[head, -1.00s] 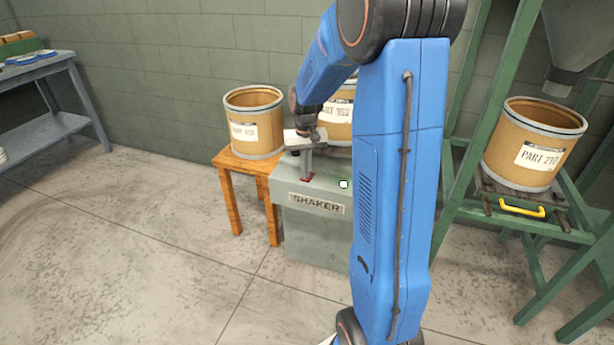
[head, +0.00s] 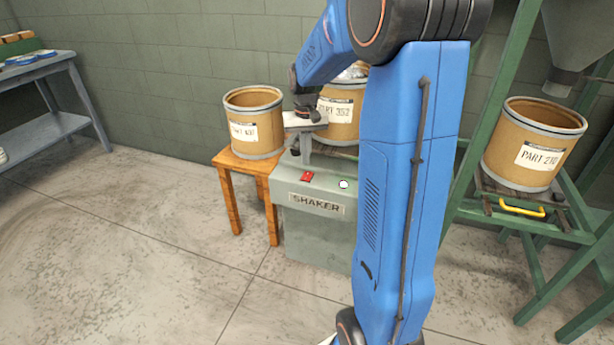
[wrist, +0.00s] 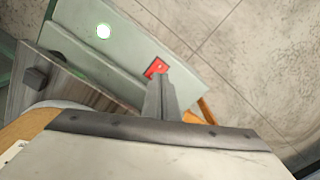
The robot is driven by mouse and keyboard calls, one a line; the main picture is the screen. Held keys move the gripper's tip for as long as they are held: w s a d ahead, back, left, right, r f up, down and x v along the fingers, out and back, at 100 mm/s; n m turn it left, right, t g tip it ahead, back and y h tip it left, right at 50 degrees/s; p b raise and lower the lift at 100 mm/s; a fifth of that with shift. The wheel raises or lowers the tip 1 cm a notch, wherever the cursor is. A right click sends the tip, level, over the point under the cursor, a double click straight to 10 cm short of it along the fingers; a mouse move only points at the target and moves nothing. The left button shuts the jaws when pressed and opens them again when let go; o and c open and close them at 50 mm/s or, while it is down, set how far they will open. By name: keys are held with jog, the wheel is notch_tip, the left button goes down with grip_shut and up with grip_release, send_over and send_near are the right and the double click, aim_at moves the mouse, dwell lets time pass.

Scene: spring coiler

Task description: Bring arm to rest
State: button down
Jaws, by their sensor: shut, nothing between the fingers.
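My gripper (head: 305,158) is shut and empty, with its fingers pointing down above the top of the green shaker cabinet (head: 316,235). In the head view its fingertips are just above and behind a red switch (head: 306,176) on the cabinet top, with a small gap between them. In the wrist view the shut fingers (wrist: 161,75) overlap part of the red switch (wrist: 154,67). My blue arm stands tall in the middle of the head view and hides the right side of the cabinet.
A drum (head: 254,125) stands on an orange wooden table (head: 226,161) left of the shaker. The PART 352 drum (head: 338,118) stands behind my gripper. The PART 210 drum (head: 534,147) sits on a green frame at right. A grey bench (head: 45,130) is far left. Floor at left is clear.

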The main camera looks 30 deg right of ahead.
jog(key=shift+r, duration=0.4)
jog(key=s+a+r+n+t, duration=0.1)
jog(key=s+a+r, duration=0.35)
jog(key=s, duration=0.25)
jog(key=s+a+r+n+t, duration=0.1)
jog(key=s+a+r, duration=0.2)
jog(key=s+a, duration=0.4)
jog(key=s+a+f+n+t, duration=0.1)
jog(key=s+a, duration=0.3)
jog(key=s, duration=1.2)
jog(key=shift+s+a+n+t, duration=0.15)
jog(key=shift+n+t, duration=0.55)
jog(key=shift+t, duration=0.2)
